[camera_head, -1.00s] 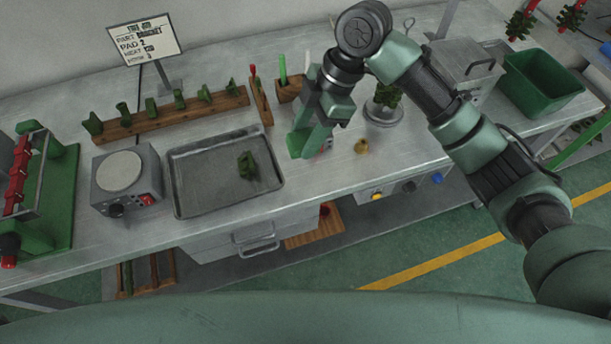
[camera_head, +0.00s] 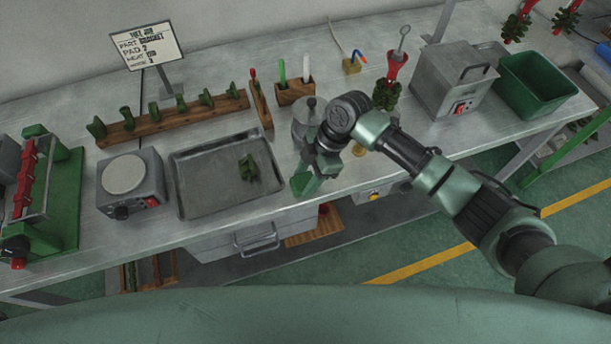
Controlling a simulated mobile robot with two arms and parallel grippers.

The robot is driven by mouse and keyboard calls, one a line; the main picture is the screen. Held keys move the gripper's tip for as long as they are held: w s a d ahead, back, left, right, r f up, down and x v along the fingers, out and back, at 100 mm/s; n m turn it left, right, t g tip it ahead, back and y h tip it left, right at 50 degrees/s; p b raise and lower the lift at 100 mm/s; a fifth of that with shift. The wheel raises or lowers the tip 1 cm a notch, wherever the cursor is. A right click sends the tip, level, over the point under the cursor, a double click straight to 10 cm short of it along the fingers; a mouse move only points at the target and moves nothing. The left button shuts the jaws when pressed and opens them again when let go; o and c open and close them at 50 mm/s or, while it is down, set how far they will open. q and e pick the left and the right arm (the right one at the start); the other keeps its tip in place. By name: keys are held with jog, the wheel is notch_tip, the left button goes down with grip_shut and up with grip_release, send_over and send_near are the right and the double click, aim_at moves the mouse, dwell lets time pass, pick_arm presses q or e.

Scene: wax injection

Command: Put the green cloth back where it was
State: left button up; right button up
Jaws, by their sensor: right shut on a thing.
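My right gripper (camera_head: 313,178) points down just right of the metal tray, low near the front edge of the bench. It is shut on the green cloth (camera_head: 302,184), a small bright green patch at the fingertips. The fingers hide part of the cloth, and I cannot tell whether it touches the bench top. My left gripper is not in view.
The metal tray (camera_head: 204,205) holds a dark green piece (camera_head: 248,168). A grey canister (camera_head: 304,117) stands behind my right gripper, and a small brass piece (camera_head: 359,150) lies to its right. A hotplate (camera_head: 127,175) stands left of the tray. A green bin (camera_head: 540,91) is at far right.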

jog(key=shift+f, duration=0.15)
jog(key=o, duration=1.2)
jog(key=shift+r, duration=0.3)
jog(key=shift+w+d+r, duration=0.1)
jog(key=shift+d+r, duration=0.05)
jog(key=shift+r, duration=0.15)
jog(key=b+v, duration=0.2)
jog(key=v, duration=0.9)
